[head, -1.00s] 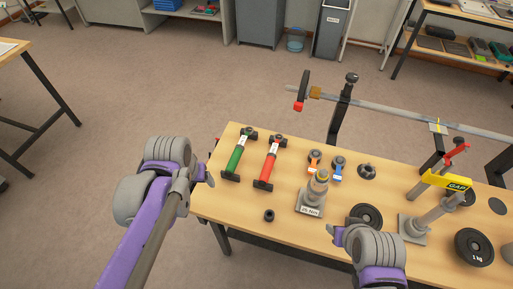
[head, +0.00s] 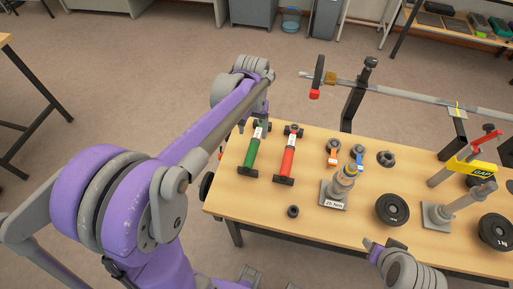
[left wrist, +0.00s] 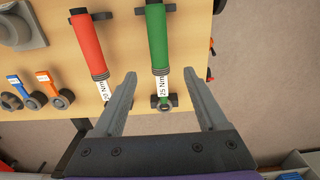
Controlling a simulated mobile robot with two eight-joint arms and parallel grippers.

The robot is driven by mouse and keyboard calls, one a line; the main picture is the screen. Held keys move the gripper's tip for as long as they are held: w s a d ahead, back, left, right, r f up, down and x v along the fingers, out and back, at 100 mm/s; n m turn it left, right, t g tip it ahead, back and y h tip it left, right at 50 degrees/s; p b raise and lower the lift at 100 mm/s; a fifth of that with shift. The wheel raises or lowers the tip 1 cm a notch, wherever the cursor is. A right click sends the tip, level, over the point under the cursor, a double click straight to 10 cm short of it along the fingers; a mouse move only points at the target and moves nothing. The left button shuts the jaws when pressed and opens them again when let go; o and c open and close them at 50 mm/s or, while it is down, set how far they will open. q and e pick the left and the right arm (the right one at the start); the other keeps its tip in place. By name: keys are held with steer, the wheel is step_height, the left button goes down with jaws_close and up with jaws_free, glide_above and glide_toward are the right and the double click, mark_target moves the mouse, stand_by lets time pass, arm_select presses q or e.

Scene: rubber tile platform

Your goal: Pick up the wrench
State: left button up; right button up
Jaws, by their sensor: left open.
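A green-handled wrench (head: 251,153) lies on the wooden table (head: 235,201), its white-labelled neck and dark head towards the far edge. In the left wrist view the green wrench (left wrist: 157,42) has a label that reads 25 Nm. A red-handled wrench (head: 287,160) lies just to its right; it also shows in the left wrist view (left wrist: 87,42). My left gripper (left wrist: 160,82) is open and empty, with the green wrench's neck and head showing between its fingers. I cannot tell its height above the table. My right gripper (head: 376,246) is at the table's front edge; its jaws are unclear.
A post on a base (head: 334,190) stands right of the red wrench. Small orange (head: 333,152) and blue (head: 357,154) tools lie behind it. Black discs (head: 392,209), a yellow gauge stand (head: 470,168) and a long bar on supports (head: 410,96) occupy the right side.

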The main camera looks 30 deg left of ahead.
mark_target(253, 147)
arm_select(q)
steer(key=f, duration=0.8)
steer(key=shift+s+d+f, duration=0.1)
steer(key=shift+s+f, duration=0.2)
jaws_close()
